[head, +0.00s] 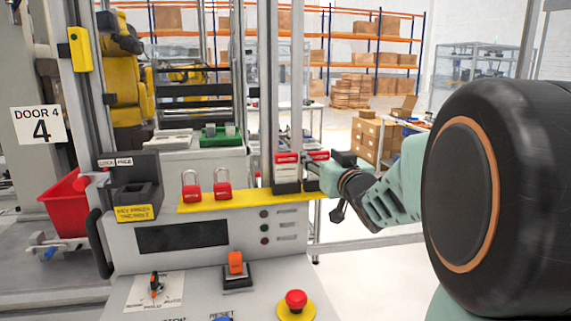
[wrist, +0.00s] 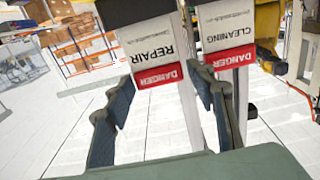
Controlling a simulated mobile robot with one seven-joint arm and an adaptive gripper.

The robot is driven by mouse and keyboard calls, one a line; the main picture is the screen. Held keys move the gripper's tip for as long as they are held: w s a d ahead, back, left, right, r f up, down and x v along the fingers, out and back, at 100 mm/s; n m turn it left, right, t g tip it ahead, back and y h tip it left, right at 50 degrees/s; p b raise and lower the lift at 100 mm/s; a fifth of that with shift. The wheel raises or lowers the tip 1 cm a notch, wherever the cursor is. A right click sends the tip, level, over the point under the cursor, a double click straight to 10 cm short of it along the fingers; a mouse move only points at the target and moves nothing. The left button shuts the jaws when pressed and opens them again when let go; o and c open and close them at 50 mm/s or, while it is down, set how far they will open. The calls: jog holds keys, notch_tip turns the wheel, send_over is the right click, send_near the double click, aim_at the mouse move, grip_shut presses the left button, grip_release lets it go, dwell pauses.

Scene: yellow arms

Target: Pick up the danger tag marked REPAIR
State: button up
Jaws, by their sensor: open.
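The danger tag marked REPAIR (wrist: 150,50) is white with a red DANGER band. In the wrist view it hangs into the space between my fingers, its lettering turned. My gripper (wrist: 160,88) is open, with one dark finger on each side of this tag; I see no grip on it. A similar tag marked CLEANING (wrist: 228,38) is just right of it, beyond the right finger. In the head view my gripper (head: 318,172) is at the red-topped tags (head: 287,158) by the right end of the yellow ledge; their lettering is too small to read.
Two red padlocks (head: 222,190) stand on the yellow ledge (head: 245,199). Below is a console (head: 205,262) with an orange switch (head: 235,262) and a red emergency button (head: 296,299). A metal post (head: 268,90) rises behind the tags. Open floor lies to the right.

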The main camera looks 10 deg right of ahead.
jog(key=shift+s+d+r, duration=0.1)
jog(key=shift+s, duration=0.05)
jog(key=shift+c, duration=0.7)
jog(key=c, duration=0.7)
jog(key=shift+o, duration=0.2)
